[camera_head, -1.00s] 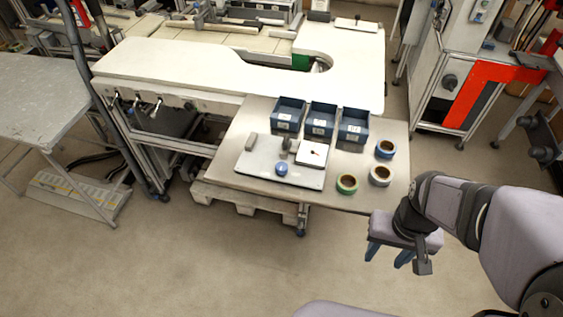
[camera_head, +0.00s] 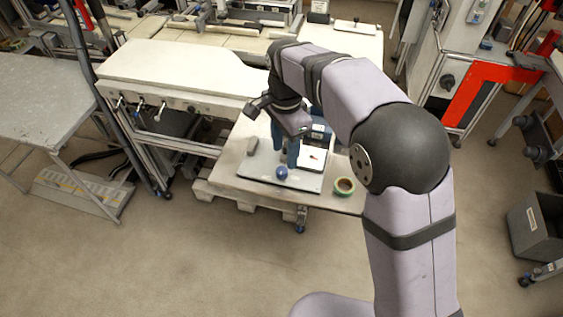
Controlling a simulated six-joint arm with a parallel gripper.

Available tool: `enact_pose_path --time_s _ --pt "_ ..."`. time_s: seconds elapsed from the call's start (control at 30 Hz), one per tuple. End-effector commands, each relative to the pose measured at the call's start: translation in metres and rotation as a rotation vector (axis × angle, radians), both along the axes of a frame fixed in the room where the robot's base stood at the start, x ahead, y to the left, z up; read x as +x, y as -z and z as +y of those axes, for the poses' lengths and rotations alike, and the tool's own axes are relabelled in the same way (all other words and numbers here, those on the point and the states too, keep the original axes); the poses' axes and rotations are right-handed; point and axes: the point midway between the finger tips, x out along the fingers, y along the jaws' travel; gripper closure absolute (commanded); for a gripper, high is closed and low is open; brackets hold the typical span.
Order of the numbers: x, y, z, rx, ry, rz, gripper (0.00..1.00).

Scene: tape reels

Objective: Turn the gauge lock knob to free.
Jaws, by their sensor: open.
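A light plate (camera_head: 255,167) lies on the low table. A round blue knob (camera_head: 282,173) sits near its front edge. A white square gauge face (camera_head: 312,159) with a small red mark is to the knob's right. I cannot make out lock markings or how the knob is turned. My gripper (camera_head: 286,158) points down over the plate, its blue fingers apart and empty. The fingertips appear just behind the knob; I cannot tell how high above the plate they are. My gripper hides the grey posts at the plate's back.
A grey block (camera_head: 254,144) is at the plate's back left. A green-rimmed tape reel (camera_head: 344,186) lies at the right. My arm hides the other reels and most of the blue bins (camera_head: 319,134). A white-topped bench (camera_head: 180,70) stands behind. A grey bin (camera_head: 535,225) is at the far right.

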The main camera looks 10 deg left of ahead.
Motion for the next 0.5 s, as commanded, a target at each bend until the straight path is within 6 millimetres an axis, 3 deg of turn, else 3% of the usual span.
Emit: enact_pose_path --time_s 0.27,0.5 --pt "0.000 0.000 0.009 0.000 0.024 0.000 0.56" --pt "-0.001 0.019 0.008 -0.001 0.023 0.003 0.56"
